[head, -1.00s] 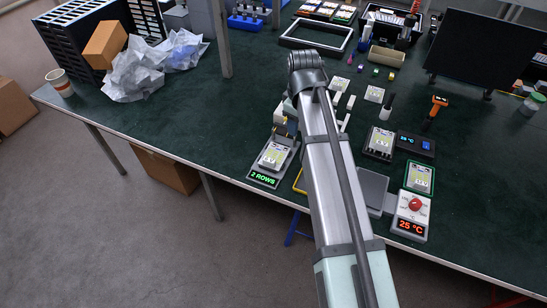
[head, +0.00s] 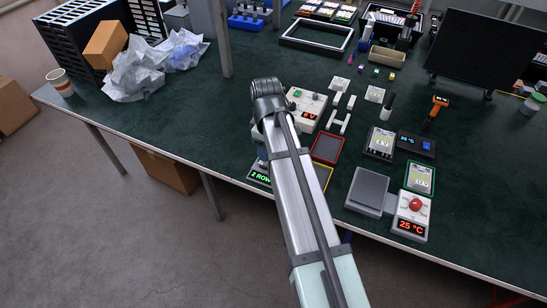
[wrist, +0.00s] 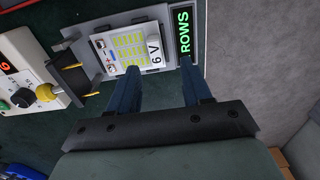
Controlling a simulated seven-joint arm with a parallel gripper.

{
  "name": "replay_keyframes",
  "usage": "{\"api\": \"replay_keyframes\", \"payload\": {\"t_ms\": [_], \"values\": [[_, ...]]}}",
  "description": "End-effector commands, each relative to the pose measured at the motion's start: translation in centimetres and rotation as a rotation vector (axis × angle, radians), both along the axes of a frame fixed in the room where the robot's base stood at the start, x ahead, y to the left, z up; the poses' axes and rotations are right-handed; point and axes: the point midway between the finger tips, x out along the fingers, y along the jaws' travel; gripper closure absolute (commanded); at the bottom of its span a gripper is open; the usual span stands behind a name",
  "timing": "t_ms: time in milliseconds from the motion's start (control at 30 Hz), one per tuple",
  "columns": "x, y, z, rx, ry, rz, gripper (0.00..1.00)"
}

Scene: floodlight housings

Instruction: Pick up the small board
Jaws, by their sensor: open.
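A small white board (wrist: 130,48) with rows of yellow-green cells and a "6 V" label lies on a grey test stand (wrist: 88,52) with a green-lit "ROWS" display (wrist: 184,32) in the wrist view. My gripper (wrist: 160,68) is open, its two blue fingers pointing at the board's near edge. The left fingertip is close to the board and the right one is near the display; whether either touches is unclear. In the head view my arm hides the board and most of the stand, and only part of the lit display (head: 260,178) shows.
A white box with a red readout (head: 305,108) stands beside the stand. Red (head: 327,148) and yellow (head: 324,175) rimmed trays, a grey plate (head: 369,190) and a "25 °C" unit (head: 411,216) lie to the right. Other boards (head: 380,143) lie farther right. The table's front edge is close.

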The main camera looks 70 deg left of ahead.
Motion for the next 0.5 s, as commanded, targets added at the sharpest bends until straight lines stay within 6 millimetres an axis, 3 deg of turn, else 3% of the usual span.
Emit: {"api": "replay_keyframes", "payload": {"t_ms": [267, 500], "values": [[0.1, 0.1, -1.0, 0.001, -0.001, 0.000, 0.51], [0.6, 0.2, -3.6, 0.000, 0.000, 0.000, 0.51]]}}
